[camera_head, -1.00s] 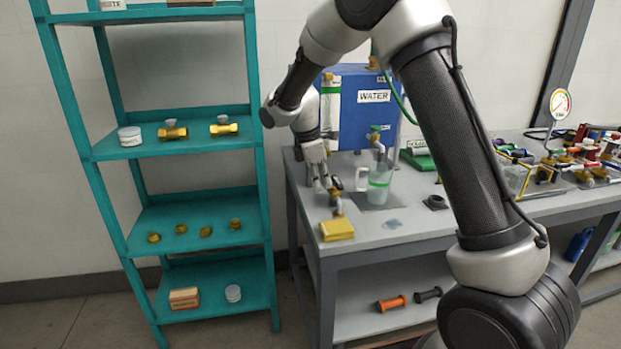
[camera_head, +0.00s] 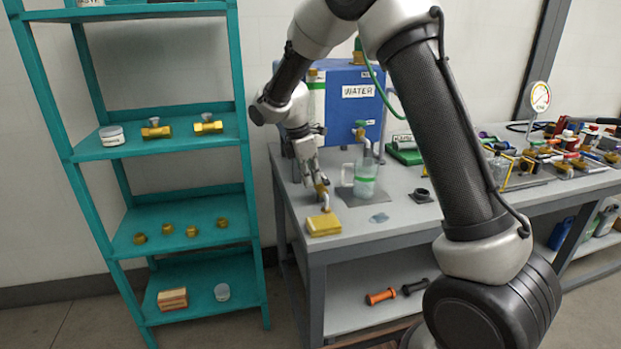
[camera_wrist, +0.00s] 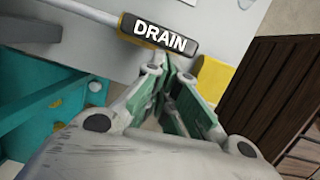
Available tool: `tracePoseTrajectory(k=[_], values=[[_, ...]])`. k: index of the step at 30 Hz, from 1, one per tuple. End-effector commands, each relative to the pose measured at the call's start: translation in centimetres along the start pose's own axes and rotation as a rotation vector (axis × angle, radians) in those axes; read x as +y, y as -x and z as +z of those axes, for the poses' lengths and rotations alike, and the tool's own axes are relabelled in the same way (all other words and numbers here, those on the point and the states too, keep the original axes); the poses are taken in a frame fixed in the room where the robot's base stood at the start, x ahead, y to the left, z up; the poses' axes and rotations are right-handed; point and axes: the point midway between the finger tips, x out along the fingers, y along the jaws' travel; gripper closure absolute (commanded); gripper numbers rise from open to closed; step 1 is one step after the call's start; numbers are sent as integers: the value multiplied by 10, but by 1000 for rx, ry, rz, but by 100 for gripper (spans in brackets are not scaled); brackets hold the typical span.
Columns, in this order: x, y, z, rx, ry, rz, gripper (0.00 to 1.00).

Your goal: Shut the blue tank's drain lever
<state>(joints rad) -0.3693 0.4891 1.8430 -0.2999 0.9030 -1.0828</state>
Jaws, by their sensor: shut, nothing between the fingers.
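The blue tank (camera_head: 375,82), labelled WATER, stands at the back of the grey bench in the head view. Its drain lever (camera_wrist: 160,36) shows large in the wrist view: a dark grip marked DRAIN, with a yellow collar and a pale rod running to the upper left. My gripper (camera_head: 318,186) is low at the bench's left end, in front of the tank, beside small brass drain parts. In the wrist view my gripper (camera_wrist: 170,72) is shut and empty, its fingertips just below the grip in the picture. I cannot tell whether they touch it.
A yellow block (camera_head: 323,226) lies at the bench's front left edge. A clear jug (camera_head: 364,184) stands under the brass tap (camera_head: 361,130), right of my gripper. A teal shelf (camera_head: 190,146) with brass fittings stands to the left.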

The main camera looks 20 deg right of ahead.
Motion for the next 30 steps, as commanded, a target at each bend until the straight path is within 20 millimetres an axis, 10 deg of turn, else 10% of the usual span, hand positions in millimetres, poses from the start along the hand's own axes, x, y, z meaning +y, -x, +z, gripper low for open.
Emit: tracePoseTrajectory(k=[30], values=[[-18, -6, 24, -1, 518, 130, 100]])
